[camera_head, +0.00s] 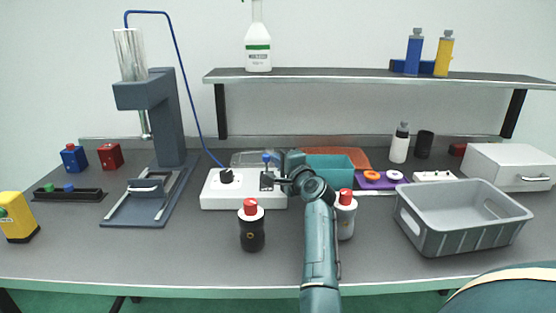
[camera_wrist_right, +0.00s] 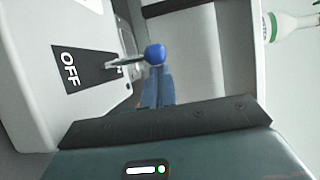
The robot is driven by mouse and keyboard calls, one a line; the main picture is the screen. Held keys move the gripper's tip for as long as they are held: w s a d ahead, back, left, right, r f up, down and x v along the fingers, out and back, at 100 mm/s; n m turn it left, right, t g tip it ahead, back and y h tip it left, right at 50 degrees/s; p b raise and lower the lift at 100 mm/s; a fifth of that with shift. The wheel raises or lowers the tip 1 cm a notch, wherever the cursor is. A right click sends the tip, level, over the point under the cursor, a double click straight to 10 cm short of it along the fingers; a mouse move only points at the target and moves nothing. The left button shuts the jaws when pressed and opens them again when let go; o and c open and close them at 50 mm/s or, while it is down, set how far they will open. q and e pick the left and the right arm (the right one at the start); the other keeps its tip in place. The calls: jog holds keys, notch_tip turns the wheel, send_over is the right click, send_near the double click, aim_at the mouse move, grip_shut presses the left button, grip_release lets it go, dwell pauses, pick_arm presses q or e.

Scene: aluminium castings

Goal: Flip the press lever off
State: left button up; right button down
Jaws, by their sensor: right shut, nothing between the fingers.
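The press lever (camera_head: 267,159) has a blue ball knob on a thin metal stem and stands up from the white control box (camera_head: 215,198). In the right wrist view the lever knob (camera_wrist_right: 155,54) is just in front of my fingertips, and its stem runs left to a black plate (camera_wrist_right: 80,69) marked OFF. My right gripper (camera_head: 278,181) is shut and empty, close to the lever at the box's right end. In the wrist view its fingers (camera_wrist_right: 158,85) partly lie behind the knob; I cannot tell whether they touch it. My left gripper is not in view.
The grey press (camera_head: 165,120) stands left of the box, joined by a blue hose. Two red-capped bottles, one dark (camera_head: 251,230) and one pale (camera_head: 346,218), stand in front, beside my right arm. A teal bin (camera_head: 330,167) and grey crate (camera_head: 460,229) are to the right.

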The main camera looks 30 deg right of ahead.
jog(key=shift+s+a+f+p, duration=0.1)
jog(key=shift+s+a+p, duration=0.2)
jog(key=shift+s+a, duration=0.15)
jog(key=shift+s+a+f+p, duration=0.15)
jog(key=shift+s+a+p, duration=0.05)
jog(key=shift+s+p, duration=0.1)
jog(key=s+a, duration=0.1)
jog(key=s, duration=1.2)
jog(key=shift+r, duration=0.2)
jog(key=shift+a, duration=0.1)
